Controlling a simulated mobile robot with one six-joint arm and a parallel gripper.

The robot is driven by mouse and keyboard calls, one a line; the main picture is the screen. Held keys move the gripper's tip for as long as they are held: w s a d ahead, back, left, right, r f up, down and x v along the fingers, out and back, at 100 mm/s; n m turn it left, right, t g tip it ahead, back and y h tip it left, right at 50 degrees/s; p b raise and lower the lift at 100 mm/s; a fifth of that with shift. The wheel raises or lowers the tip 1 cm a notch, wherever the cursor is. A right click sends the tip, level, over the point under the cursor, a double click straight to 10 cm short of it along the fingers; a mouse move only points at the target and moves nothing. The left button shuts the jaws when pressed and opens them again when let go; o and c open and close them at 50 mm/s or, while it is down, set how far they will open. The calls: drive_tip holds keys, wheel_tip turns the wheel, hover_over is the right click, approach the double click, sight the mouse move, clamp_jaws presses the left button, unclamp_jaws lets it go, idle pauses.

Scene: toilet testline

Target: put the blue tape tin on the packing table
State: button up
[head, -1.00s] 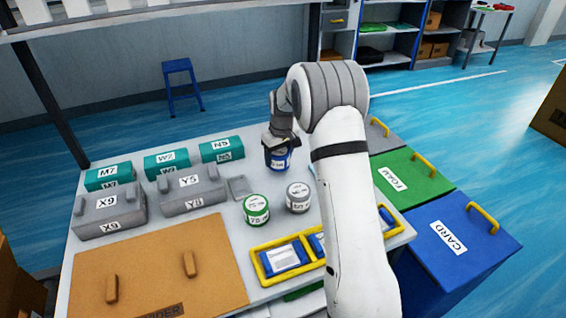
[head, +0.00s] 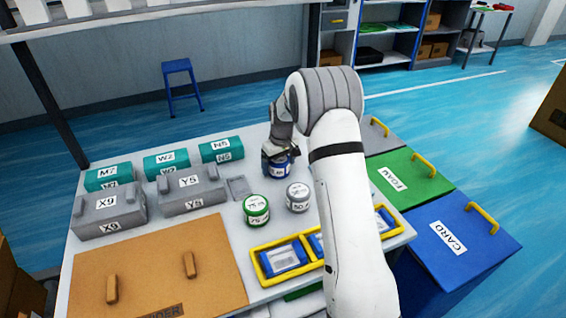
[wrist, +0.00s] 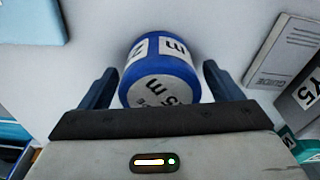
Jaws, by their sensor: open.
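The blue tape tin (head: 277,168) stands on the white packing table (head: 215,240), behind the green and grey tins. In the wrist view the blue tin (wrist: 160,68) has white labels and sits between the two jaws. My gripper (head: 278,152) is over the tin from above and behind it in the head view. In the wrist view my gripper (wrist: 160,90) is open, with a gap between each finger and the tin. The tin's underside is hidden.
A green tin (head: 256,210) and a grey tin (head: 298,198) stand close in front. Grey boxes (head: 190,193) and teal boxes (head: 166,163) are to the left. A yellow-framed tray (head: 262,272) lies at the front right, beside my arm.

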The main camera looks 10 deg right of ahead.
sight(281, 161)
drive_tip(key=shift+r, duration=0.1)
drive_tip(key=r, duration=0.4)
drive_tip(key=s+r, duration=0.1)
drive_tip(key=r, duration=0.6)
drive_tip(key=shift+s+d+r, duration=0.15)
drive_tip(key=shift+d+r, duration=0.1)
drive_tip(key=shift+r, duration=0.1)
drive_tip(key=s+r+m, duration=0.1)
drive_tip(key=s+r, duration=0.3)
drive_tip(key=s, duration=0.5)
drive_tip(key=s+r+m, duration=0.1)
drive_tip(key=s+r, duration=0.4)
drive_tip(key=s, duration=0.5)
drive_tip(key=s+d+f+m+t, duration=0.1)
drive_tip(key=s+f+m, duration=0.1)
drive_tip(key=s, duration=1.6)
drive_tip(key=shift+s+f+h, duration=0.3)
drive_tip(key=shift+f, duration=0.15)
drive_tip(key=shift+d, duration=0.1)
